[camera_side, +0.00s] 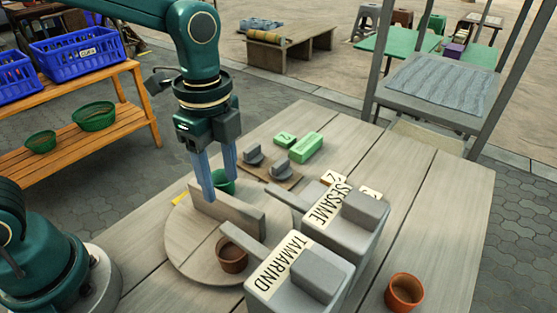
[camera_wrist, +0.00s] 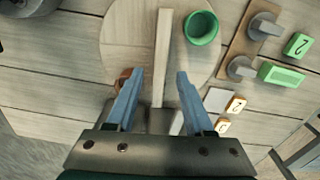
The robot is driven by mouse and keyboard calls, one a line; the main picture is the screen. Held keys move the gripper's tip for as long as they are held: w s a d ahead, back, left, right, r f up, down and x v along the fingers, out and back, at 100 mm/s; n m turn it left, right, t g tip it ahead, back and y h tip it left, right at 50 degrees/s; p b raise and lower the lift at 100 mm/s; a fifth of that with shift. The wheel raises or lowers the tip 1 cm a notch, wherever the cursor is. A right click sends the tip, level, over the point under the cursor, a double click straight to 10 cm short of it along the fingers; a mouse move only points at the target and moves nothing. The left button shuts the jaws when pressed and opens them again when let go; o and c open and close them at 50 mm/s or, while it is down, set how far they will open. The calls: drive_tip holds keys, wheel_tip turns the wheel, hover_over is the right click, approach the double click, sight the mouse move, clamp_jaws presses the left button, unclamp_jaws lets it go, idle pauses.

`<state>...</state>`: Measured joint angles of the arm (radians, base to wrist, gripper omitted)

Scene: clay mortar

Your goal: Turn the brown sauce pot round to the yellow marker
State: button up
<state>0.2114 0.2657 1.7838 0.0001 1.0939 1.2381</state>
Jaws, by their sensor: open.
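The brown sauce pot (camera_side: 232,256) stands on the round wooden turntable (camera_side: 187,245), on its near side. In the wrist view the brown pot (camera_wrist: 124,74) is partly hidden by a finger. An upright wooden board (camera_side: 240,215) runs across the turntable, and a green pot (camera_side: 224,182) stands on its far side. The yellow marker (camera_side: 179,199) shows as a small strip at the turntable's left rim. My gripper (camera_side: 219,190) is open and points down, its blue fingers on either side of the board (camera_wrist: 161,50), with gaps visible in the wrist view.
The TAMARIND box (camera_side: 300,275) and SESAME box (camera_side: 342,225) stand close to the turntable's right. An orange pot (camera_side: 405,293) stands at the front right. Behind are a wooden plate with grey knobs (camera_side: 265,171) and a green block (camera_side: 306,147).

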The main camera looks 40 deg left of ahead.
sight(226, 210)
wheel_tip(226, 210, down, 8)
drive_tip(key=shift+f, duration=0.15)
idle(0.3)
clamp_jaws()
idle(1.4)
